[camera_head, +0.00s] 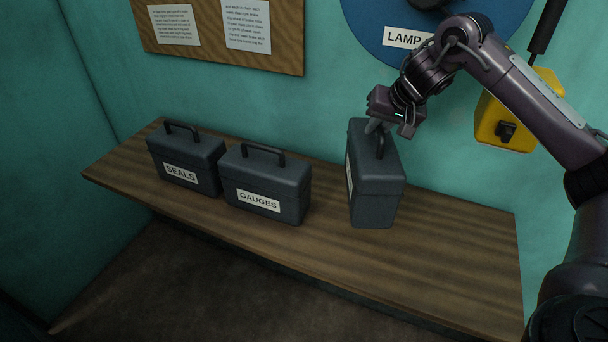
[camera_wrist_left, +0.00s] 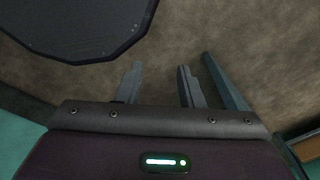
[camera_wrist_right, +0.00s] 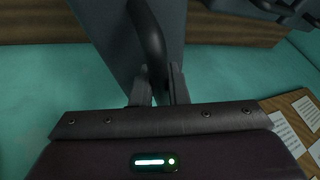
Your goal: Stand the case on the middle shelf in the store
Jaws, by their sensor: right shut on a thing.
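My right gripper (camera_head: 378,124) is shut on the handle of a dark grey case (camera_head: 376,205) at the right part of the wooden bench. The case is upright and turned, so the label on its left face is too slanted to read. I cannot tell whether its base touches the bench or hangs just above it. The right wrist view shows the handle (camera_wrist_right: 149,40) between the fingers. My left gripper (camera_wrist_left: 158,85) shows only in its own wrist view, with its fingers apart and nothing between them, over brown floor. No store shelf is identifiable.
Cases marked SEALS (camera_head: 186,160) and GAUGES (camera_head: 266,185) stand left on the bench (camera_head: 450,255). A LAMP label (camera_head: 408,38) is on a blue disc above. A yellow box (camera_head: 508,115) hangs at right. The bench's right end is clear.

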